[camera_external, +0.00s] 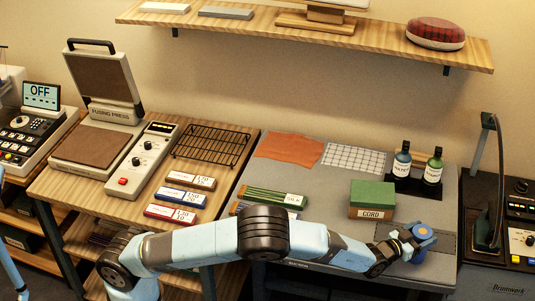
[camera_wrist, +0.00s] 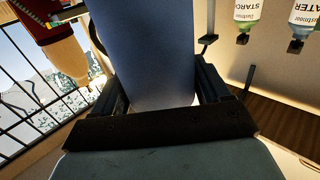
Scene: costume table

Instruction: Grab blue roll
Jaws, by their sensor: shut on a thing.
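In the external view the blue roll (camera_external: 424,231) is at the right end of the grey table top, at the tip of my arm. My gripper (camera_external: 410,243) is shut on it. In the wrist view the blue roll (camera_wrist: 148,52) fills the space between the two dark fingers of my gripper (camera_wrist: 160,92). The fingers hide its sides, and its lower part is out of sight. I cannot tell whether the roll touches the table.
Two labelled bottles (camera_external: 402,165) (camera_external: 433,170) stand in a dark holder farther back. A black-armed machine (camera_external: 487,190) is to the right. Green sticks (camera_external: 275,197) lie at left on the grey table.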

